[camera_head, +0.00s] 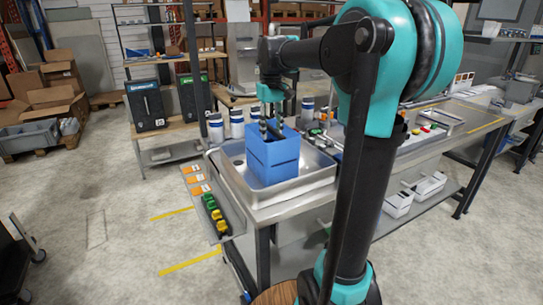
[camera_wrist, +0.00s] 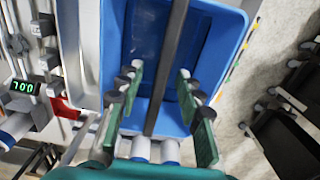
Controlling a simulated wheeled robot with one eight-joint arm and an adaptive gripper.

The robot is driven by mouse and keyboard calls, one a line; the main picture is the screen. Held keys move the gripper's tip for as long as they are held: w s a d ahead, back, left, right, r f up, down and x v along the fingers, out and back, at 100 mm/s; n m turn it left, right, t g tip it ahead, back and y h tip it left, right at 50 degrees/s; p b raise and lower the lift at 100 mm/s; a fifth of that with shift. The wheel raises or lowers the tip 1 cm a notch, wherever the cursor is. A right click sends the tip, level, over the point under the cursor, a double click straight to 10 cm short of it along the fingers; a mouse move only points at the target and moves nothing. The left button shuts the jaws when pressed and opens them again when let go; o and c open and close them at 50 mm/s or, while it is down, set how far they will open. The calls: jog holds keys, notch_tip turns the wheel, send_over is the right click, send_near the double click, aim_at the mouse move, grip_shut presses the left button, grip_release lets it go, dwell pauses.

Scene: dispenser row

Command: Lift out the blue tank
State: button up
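The blue tank (camera_head: 273,160) stands upright in the metal sink (camera_head: 303,182). In the wrist view I look down into the blue tank (camera_wrist: 213,45). A dark bar (camera_wrist: 170,55) crosses over its opening. My gripper (camera_head: 271,112) is above and partly inside the top of the tank. In the wrist view the green fingers of my gripper (camera_wrist: 158,80) are apart, one on each side of the bar, with visible gaps between them and the bar. Nothing is held. The tank's far rim is partly hidden by my gripper in the head view.
White bottles with blue bands (camera_head: 237,123) stand behind the sink. A side shelf (camera_head: 215,205) carries orange cards and green and yellow items. A digital display (camera_wrist: 22,87) is beside the sink. Open floor lies at the left.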

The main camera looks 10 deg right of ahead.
jog(key=shift+c, duration=0.6)
grip_shut()
